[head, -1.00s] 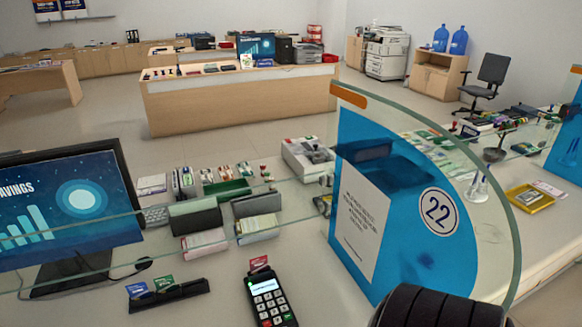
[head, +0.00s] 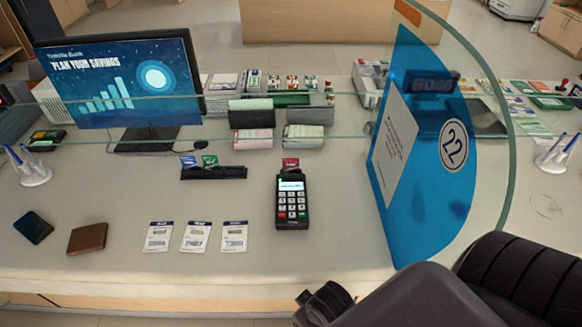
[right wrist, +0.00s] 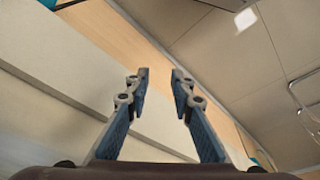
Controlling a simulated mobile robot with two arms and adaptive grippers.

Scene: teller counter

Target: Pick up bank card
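A red card (head: 290,163) stands upright at the top end of the black card terminal (head: 292,202), in the head view. A blue card (head: 188,162) and a green card (head: 210,160) stand in a low black holder (head: 214,173) left of the terminal. I cannot tell which of these is the bank card. My right gripper (right wrist: 160,74) is open and empty in the right wrist view, with pale panels and floor behind it and no card near. My right arm shows at the lower right of the head view, below the terminal. My left gripper is not in view.
A clear glass screen with a blue panel (head: 408,190) numbered 22 stands right of the terminal. Three paper slips (head: 196,237), a brown wallet (head: 88,238) and a dark wallet (head: 33,227) lie left on the counter. A monitor (head: 120,80) stands behind.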

